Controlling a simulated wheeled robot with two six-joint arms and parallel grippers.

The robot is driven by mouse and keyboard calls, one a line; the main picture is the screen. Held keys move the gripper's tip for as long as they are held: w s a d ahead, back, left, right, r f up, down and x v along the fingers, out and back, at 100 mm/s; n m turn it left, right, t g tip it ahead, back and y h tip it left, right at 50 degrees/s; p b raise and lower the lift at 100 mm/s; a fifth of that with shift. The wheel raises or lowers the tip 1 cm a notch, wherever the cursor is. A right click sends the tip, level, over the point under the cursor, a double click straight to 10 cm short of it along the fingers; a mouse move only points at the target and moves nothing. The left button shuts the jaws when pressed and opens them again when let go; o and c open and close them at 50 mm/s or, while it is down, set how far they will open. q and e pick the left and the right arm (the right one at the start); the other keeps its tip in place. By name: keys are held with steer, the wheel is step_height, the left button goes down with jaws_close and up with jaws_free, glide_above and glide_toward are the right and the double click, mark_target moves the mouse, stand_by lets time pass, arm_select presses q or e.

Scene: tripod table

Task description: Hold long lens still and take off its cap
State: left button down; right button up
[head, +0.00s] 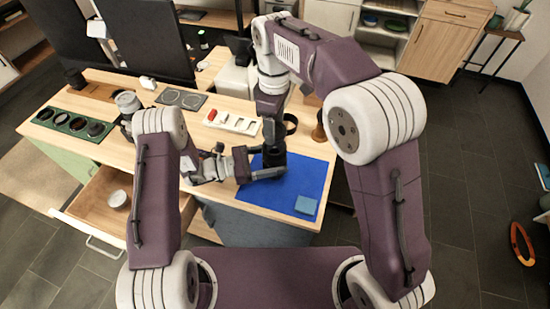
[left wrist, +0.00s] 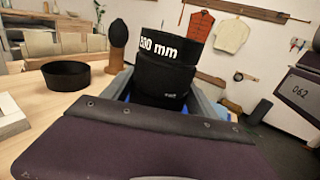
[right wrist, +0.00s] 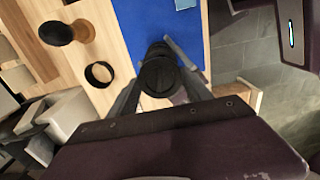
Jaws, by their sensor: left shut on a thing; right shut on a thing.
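The long lens (head: 276,157) is black and stands upright over the blue mat (head: 310,178). In the left wrist view its wide upper barrel (left wrist: 172,42) reads "500 mm". My left gripper (head: 266,174) is shut around its lower part. My right gripper (head: 271,122) points down from above, directly over the lens. In the right wrist view its fingers (right wrist: 160,85) close on a round black cap (right wrist: 158,77), with the lens behind. Neither cap nor right gripper shows in the left wrist view. I cannot tell for sure whether cap and lens touch.
A small blue-grey square (head: 305,205) lies on the mat's front right. A black ring (head: 290,124) and a brown-handled object (head: 319,130) stand behind the lens. A white tray (head: 232,122) and a green holder of round black pieces (head: 75,122) are left. The drawer (head: 103,197) is open.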

steer(key=shift+r, duration=0.5)
arm_select(q)
steer(key=shift+c, duration=0.8)
jaws_free()
steer(key=v, duration=1.2)
